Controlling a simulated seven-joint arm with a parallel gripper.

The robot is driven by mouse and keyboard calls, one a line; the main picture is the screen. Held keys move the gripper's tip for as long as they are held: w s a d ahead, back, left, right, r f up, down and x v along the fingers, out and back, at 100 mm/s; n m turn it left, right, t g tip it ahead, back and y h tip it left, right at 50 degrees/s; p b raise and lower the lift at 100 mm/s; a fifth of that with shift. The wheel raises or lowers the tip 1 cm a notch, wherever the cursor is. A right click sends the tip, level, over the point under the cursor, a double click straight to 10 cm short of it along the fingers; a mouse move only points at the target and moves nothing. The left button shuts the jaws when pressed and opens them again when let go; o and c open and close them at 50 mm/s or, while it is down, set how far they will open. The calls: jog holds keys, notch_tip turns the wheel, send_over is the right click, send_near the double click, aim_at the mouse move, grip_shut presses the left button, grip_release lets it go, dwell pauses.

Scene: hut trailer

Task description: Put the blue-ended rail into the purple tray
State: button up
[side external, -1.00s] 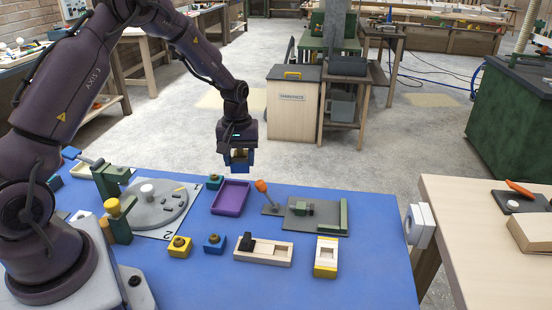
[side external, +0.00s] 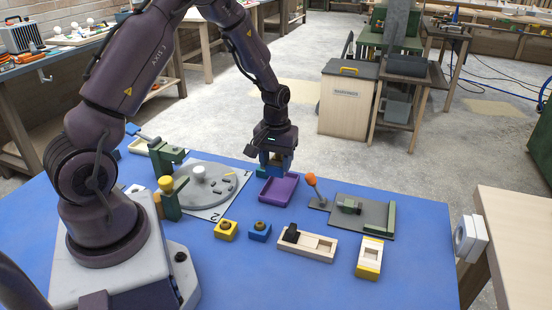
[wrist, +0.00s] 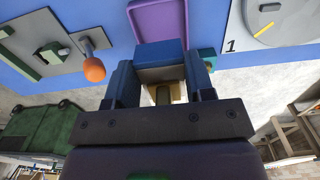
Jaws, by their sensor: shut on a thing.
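My gripper (side external: 277,165) is above the far edge of the purple tray (side external: 280,192) in the side view. It is shut on the blue-ended rail (wrist: 160,53), whose blue end and pale wooden part show between the fingers in the wrist view. In the side view the rail is mostly hidden by the fingers. The tray also shows in the wrist view (wrist: 137,20), beyond the blue end, and its visible floor looks empty. I cannot tell the exact height of the rail over the tray.
A teal block (wrist: 207,57) is close beside the gripper. An orange-knobbed lever (side external: 311,180) and a grey plate with green parts (side external: 375,217) stand right of the tray. A round grey disc (side external: 210,188) is to the left. Yellow (side external: 226,231) and blue blocks (side external: 260,231) sit nearer.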

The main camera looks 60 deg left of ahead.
aim_at(276, 164)
jog(key=shift+f, duration=3.55)
jog(key=o, duration=0.9)
jog(key=shift+r, duration=0.1)
notch_tip(276, 164, up, 13)
jog(key=shift+f, duration=0.1)
